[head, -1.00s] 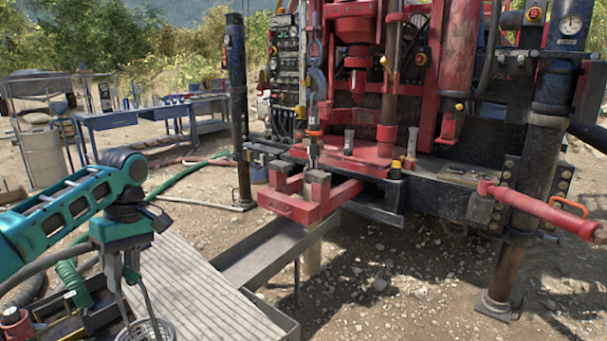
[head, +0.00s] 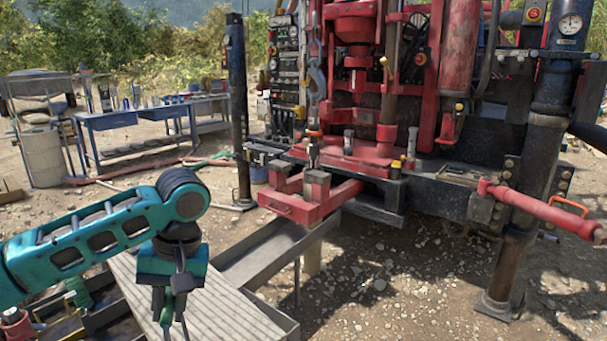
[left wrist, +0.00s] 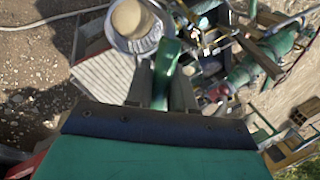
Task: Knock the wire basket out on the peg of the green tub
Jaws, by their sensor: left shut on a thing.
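My left gripper (head: 172,308) hangs above the ribbed walkway at the lower left of the head view. In the left wrist view my left gripper (left wrist: 163,88) is shut on a green handle (left wrist: 165,62). The handle leads to a round, silvery wire basket (left wrist: 152,42) at the top of that view. A tan, rounded mass shows within its rim. The basket is below the edge of the head view. I cannot make out the green tub or its peg in either view. My right gripper is not in view.
A ribbed walkway (head: 220,315) and a metal trough (head: 262,255) lie below and right of my left arm. The red and black drill rig (head: 350,150) stands beyond. Blue tables (head: 110,121) are at the back left. Cluttered gear (left wrist: 245,65) lies right of the basket.

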